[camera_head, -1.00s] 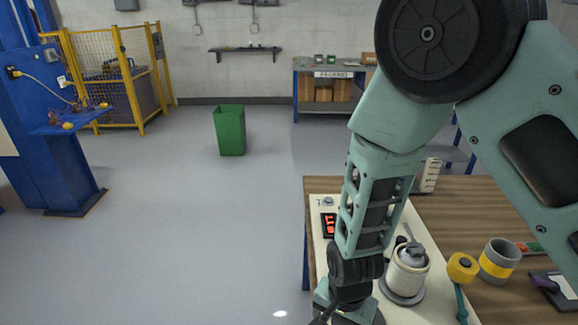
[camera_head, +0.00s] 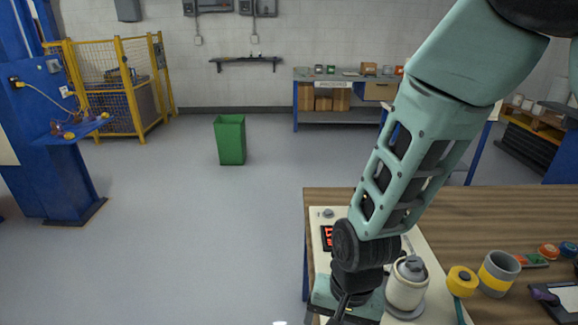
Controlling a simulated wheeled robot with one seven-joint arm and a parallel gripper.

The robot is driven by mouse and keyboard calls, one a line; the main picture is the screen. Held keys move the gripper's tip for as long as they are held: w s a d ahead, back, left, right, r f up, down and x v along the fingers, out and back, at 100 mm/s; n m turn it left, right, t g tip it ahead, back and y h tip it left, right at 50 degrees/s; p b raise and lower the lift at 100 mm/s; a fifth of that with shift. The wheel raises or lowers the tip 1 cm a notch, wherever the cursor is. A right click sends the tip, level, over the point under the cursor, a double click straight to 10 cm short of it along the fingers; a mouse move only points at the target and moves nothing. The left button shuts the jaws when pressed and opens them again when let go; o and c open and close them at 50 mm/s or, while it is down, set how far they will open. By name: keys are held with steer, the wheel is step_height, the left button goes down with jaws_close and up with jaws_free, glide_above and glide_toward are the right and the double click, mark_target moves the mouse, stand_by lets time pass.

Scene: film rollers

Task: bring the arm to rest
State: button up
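My arm comes down from the upper right in the head view, with teal links and dark joints. My gripper (camera_head: 340,318) is at the bottom edge, over the front left part of a cream panel (camera_head: 325,222) on the wooden table. Its fingers are mostly cut off by the frame, so I cannot tell whether they are open or hold anything. A white and grey roller-like canister (camera_head: 407,284) stands on the panel just right of my wrist. A red-digit display (camera_head: 327,238) on the panel is partly hidden by my arm.
On the wooden table (camera_head: 470,215) stand a yellow-capped tool (camera_head: 462,281), a grey and yellow cup (camera_head: 497,273), red and blue buttons and a clipboard (camera_head: 566,298). A green bin (camera_head: 230,139) stands on open floor. A yellow cage (camera_head: 112,85) is at the left, a bench marked PACKING at the back.

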steer(key=s+d+r+n+b, duration=0.1)
steer(key=s+d+r+n, duration=0.1)
steer(key=s+r+n, duration=0.3)
steer(key=s+d+r+n+b, duration=0.2)
steer(key=s+d+r+n, duration=0.1)
steer(key=r, duration=0.4)
steer(key=s+n, duration=0.1)
steer(key=n, duration=0.1)
steer(key=shift+s+d+r+n+t, duration=0.3)
steer(key=shift+s+d+r, duration=0.05)
steer(key=shift+s, duration=0.05)
